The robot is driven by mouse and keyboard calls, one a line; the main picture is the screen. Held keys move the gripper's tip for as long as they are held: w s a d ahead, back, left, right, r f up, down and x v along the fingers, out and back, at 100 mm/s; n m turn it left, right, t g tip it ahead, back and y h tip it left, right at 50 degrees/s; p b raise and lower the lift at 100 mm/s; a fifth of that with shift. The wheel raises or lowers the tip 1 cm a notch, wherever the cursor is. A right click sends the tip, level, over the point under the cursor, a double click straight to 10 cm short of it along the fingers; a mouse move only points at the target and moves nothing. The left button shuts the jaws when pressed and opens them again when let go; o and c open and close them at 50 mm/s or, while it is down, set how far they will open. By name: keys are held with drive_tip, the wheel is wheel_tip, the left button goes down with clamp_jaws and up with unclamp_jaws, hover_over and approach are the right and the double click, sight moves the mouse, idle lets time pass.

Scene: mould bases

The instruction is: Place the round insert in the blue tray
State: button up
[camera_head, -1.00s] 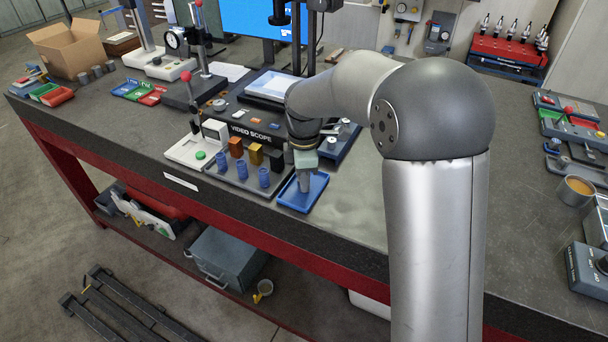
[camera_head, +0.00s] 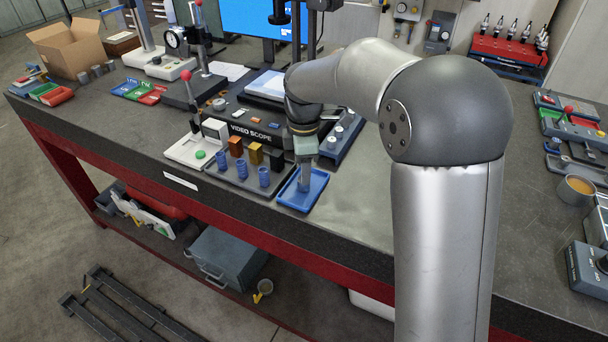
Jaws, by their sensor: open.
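The blue tray (camera_head: 292,199) lies near the front edge of the bench, left of my upright arm link. My gripper (camera_head: 304,186) points down over the tray, its fingers seen nearly edge-on. The jaws are open, and I cannot make out a separate piece between or under them. Small round silver pieces (camera_head: 338,131) sit in a dark blue tray (camera_head: 352,136) behind my gripper, partly hidden by my arm. I cannot tell which piece is the round insert, or whether one lies behind the fingers.
The video scope (camera_head: 254,133) stands behind. Bare bench (camera_head: 350,205) lies to the tray's right. A cup (camera_head: 575,189) stands far right.

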wheel_tip(320, 180, up, 9)
drive_tip(key=shift+f, duration=0.15)
drive_tip(key=s+d+f+m, duration=0.3)
drive_tip(key=s+d+m, duration=0.2)
drive_tip(key=s, duration=0.4)
drive_tip(key=s+d+f+m, duration=0.4)
drive_tip(key=s+m, duration=0.3)
drive_tip(key=s, duration=0.2)
drive_tip(key=s+d+f+m, duration=0.3)
drive_tip(key=s+d+m, duration=0.2)
drive_tip(key=s+m, duration=0.2)
drive_tip(key=shift+s+d+f, duration=0.2)
drive_tip(key=shift+s+d, duration=0.2)
drive_tip(key=shift+s, duration=0.8)
